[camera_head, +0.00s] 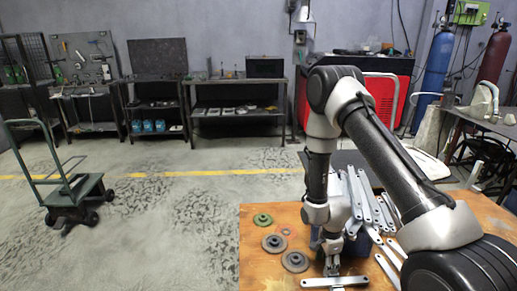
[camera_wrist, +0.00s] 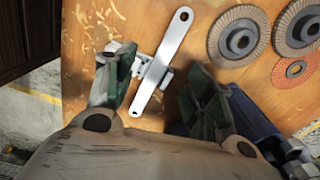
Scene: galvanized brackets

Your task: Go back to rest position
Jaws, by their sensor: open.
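My gripper (camera_head: 332,262) points down over the front part of the wooden table. In the wrist view my gripper (camera_wrist: 157,88) is open, its two green-padded fingers apart. A flat galvanized bracket (camera_wrist: 172,45) with a hole at each end shows between the fingers, on or just above the table. In the head view this bracket (camera_head: 318,282) lies below the fingertips near the table's front edge. I cannot tell whether a finger touches it. More brackets (camera_head: 368,203) are piled at a blue bin (camera_head: 352,250), partly hidden behind my arm.
Abrasive discs (camera_head: 294,261) lie left of my gripper on the wooden table (camera_head: 252,275); they also show in the wrist view (camera_wrist: 238,38). Loose brackets lie to the right, by my arm. A green trolley (camera_head: 72,190) stands on the open floor at left. Workbenches (camera_head: 238,82) line the wall.

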